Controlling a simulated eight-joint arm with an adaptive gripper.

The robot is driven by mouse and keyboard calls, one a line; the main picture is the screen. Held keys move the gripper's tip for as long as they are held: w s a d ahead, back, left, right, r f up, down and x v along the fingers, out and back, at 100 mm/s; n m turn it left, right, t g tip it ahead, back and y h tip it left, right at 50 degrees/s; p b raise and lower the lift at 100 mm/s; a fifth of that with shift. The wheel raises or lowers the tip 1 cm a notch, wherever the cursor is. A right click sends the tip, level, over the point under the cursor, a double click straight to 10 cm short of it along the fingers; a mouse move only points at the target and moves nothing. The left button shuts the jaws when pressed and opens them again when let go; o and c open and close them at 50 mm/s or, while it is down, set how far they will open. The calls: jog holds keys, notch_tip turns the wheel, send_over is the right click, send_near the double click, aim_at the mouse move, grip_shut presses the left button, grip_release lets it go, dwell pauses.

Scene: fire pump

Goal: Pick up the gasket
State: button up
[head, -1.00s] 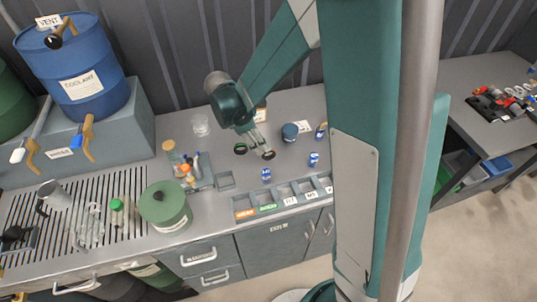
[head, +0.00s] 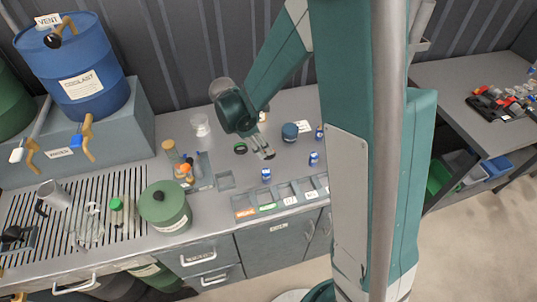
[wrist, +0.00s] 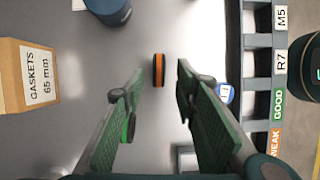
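My gripper (head: 265,155) points down over the bench, and its fingers are open in the wrist view (wrist: 160,72). A short orange ring with dark edges (wrist: 158,70), seen edge-on, lies between the fingertips with a gap on both sides; I cannot tell its height relative to the tips. It looks like a gasket. A dark-green ring (head: 240,148) lies on the bench left of the fingers; in the wrist view its green edge (wrist: 130,127) is partly hidden by the left finger. A cardboard box (wrist: 28,78) reads "GASKETS 65 mm".
A labelled compartment tray (head: 285,202) runs along the bench front. A blue canister (head: 289,132) and small blue-white cans (head: 266,174) stand near my gripper. Bottles (head: 185,170) and a green pot (head: 165,205) are to the left. Bare bench surrounds the rings.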

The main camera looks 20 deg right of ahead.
jog(key=shift+x, duration=2.6)
jog(key=shift+w+d, duration=0.1)
jog(key=shift+d, duration=0.1)
jog(key=shift+c, duration=0.2)
jog(key=c, duration=0.8)
